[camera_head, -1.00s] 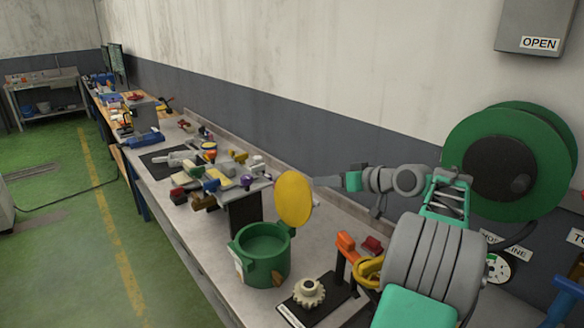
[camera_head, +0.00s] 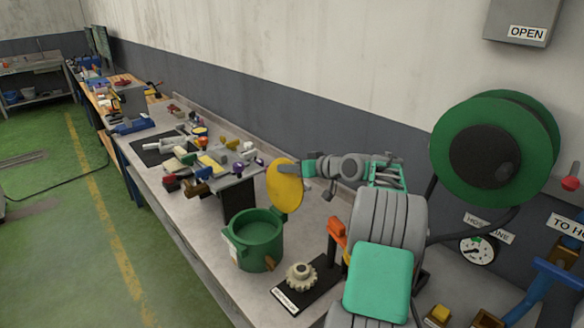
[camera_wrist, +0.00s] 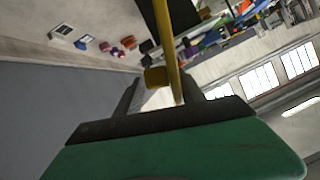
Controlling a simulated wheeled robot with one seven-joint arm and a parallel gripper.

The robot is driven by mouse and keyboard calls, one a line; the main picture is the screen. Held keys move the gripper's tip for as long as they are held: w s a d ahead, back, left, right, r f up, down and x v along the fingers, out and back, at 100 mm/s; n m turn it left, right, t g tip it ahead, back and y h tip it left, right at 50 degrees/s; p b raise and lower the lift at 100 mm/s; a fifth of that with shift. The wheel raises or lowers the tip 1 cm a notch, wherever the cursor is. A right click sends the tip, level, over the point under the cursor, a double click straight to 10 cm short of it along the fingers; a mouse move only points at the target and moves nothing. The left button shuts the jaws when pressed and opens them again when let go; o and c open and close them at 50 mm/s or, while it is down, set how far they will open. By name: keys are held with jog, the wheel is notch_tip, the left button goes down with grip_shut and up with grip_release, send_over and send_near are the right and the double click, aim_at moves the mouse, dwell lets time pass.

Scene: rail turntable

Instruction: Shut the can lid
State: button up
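The green can (camera_head: 257,243) stands open-topped on the workbench. Its round yellow lid (camera_head: 284,188) stands up nearly on edge at the can's back rim, so the lid is open. My gripper (camera_head: 291,168) is at the upper part of the lid in the head view, its tip overlapping the lid. In the wrist view the lid (camera_wrist: 170,45) shows edge-on, with a yellow knob (camera_wrist: 155,77) on its left face. The dark fingers of my gripper (camera_wrist: 163,95) stand apart, one on either side of the lid's edge and knob. Whether they touch it is not clear.
A beige gear (camera_head: 301,275) sits on a black base right of the can. A raised stand (camera_head: 238,195) with mixed small parts is behind the can. A green hose reel (camera_head: 490,150) hangs on the wall at right.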

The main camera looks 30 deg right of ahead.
jog(key=c, duration=0.6)
grip_shut()
jog(key=shift+d, duration=0.1)
dwell(0.5)
